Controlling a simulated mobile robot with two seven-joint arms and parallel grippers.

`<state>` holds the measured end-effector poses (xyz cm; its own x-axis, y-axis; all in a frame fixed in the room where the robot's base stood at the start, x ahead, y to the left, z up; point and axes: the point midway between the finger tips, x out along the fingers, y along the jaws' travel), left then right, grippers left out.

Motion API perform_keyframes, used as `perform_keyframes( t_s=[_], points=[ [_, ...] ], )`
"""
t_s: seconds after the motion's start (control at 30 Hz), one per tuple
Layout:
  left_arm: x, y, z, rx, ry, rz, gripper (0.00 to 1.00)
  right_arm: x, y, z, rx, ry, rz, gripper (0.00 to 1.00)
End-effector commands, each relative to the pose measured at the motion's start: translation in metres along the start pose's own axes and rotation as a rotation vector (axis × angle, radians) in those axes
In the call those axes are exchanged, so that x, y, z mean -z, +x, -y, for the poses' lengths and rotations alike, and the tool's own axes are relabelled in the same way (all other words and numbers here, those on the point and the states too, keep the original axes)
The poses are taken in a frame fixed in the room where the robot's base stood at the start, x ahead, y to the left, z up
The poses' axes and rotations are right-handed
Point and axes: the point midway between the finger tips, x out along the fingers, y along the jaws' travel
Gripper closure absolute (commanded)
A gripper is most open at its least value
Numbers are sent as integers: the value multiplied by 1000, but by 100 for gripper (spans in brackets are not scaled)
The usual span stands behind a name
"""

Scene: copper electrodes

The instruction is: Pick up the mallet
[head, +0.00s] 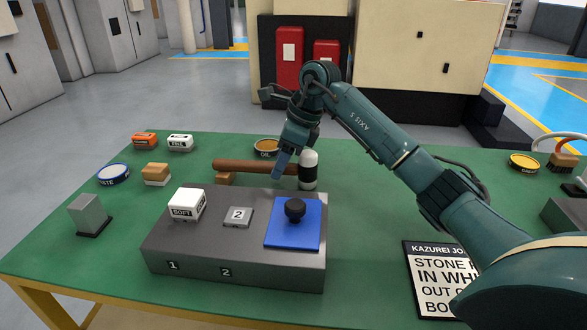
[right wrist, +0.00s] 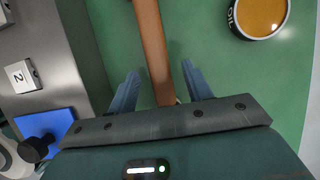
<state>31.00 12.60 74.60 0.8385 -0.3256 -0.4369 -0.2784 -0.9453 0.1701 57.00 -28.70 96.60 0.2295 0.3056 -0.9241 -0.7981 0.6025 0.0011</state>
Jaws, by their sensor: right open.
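The mallet (head: 250,166) lies behind the grey block in the head view, its brown handle running left to right. A small wooden rest (head: 226,179) is under the left part of the handle. My right gripper (head: 281,170) is open and reaches down over the handle near the head. In the right wrist view its two blue fingers (right wrist: 160,70) stand on either side of the handle (right wrist: 151,45), with a gap on both sides. My left gripper is out of view.
The grey block (head: 210,245) carries a white SOFT block (head: 187,205), a grey 2 block (head: 238,217) and a blue plate (head: 293,235) with a black knob (head: 295,210). An oil tin (head: 266,146) stands behind the mallet. A sign (head: 435,280) lies at right.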

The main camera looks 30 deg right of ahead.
Motion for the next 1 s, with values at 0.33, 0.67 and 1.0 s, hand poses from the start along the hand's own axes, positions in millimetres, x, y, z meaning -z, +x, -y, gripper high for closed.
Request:
perform_keyframes(
  t_s=[0.33, 0.67, 1.0],
  points=[
    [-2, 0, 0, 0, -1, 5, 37, 0, 19, 0, 1, -1, 1, 50],
    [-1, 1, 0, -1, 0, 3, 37, 0, 18, 0, 1, -1, 1, 72],
    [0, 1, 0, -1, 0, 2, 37, 0, 18, 0, 1, -1, 1, 100]
  ],
)
